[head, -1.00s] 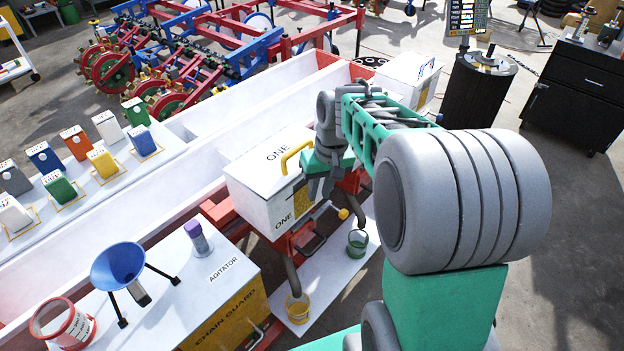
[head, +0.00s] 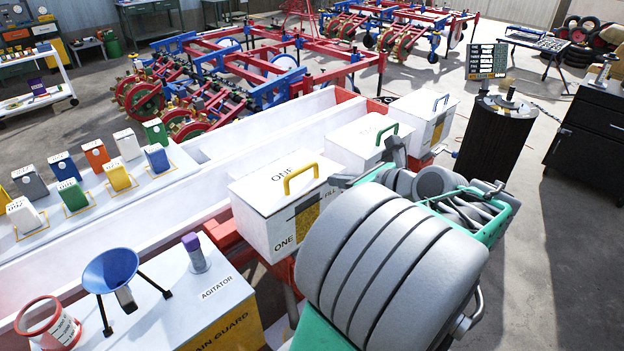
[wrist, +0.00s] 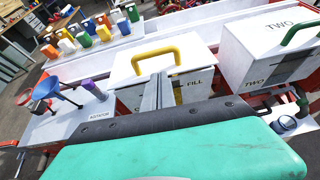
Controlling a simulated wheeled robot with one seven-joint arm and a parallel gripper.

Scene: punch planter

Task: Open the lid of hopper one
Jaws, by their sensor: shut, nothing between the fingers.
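Hopper one (head: 268,222) is a white box marked ONE with a yellow arched handle (head: 301,172) on its lid. The lid (head: 262,187) lies flat and closed. In the wrist view, hopper one (wrist: 128,74) stands ahead with its yellow handle (wrist: 150,52) upright. My gripper (wrist: 161,78) is shut and empty. Its fingers point toward the hopper's front and overlap it in the picture, just below the handle; I cannot tell whether they touch. In the head view my arm hides most of the gripper and the hopper's lower right.
Hopper two (wrist: 262,52), white with a green handle, stands to the right; a third white hopper (head: 425,110) is beyond. At left are the agitator box (head: 170,310), blue funnel (head: 110,268) and several coloured packets. A dark drum (head: 490,135) stands at right.

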